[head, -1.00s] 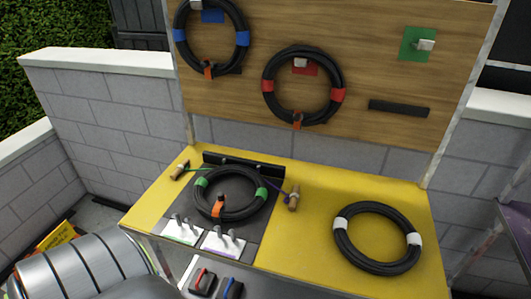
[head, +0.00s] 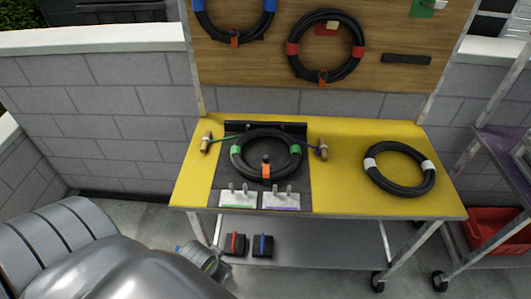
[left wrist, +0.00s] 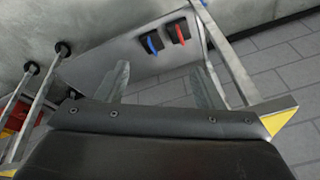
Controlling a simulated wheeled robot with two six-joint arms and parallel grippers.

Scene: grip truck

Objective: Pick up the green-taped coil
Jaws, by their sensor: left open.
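The green-taped coil (head: 296,150) is a black cable ring with two green tape bands and an orange clip at its front. In the head view it lies on a dark mat (head: 212,175) on the yellow table (head: 335,190). My left arm comes in at the lower left, in front of the table and apart from the coil. My left gripper (left wrist: 162,82) is open and empty in the left wrist view, facing the lower shelf; the coil is not in that view. My right gripper is in neither view.
A white-taped coil (head: 371,175) lies at the table's right. Red-taped (head: 293,48) and blue-taped (head: 269,10) coils hang on the board. Two grey-pronged plates (head: 238,199) sit in front of the green-taped coil. Red- and blue-handled blocks (head: 235,244) stand on the lower shelf (head: 330,240).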

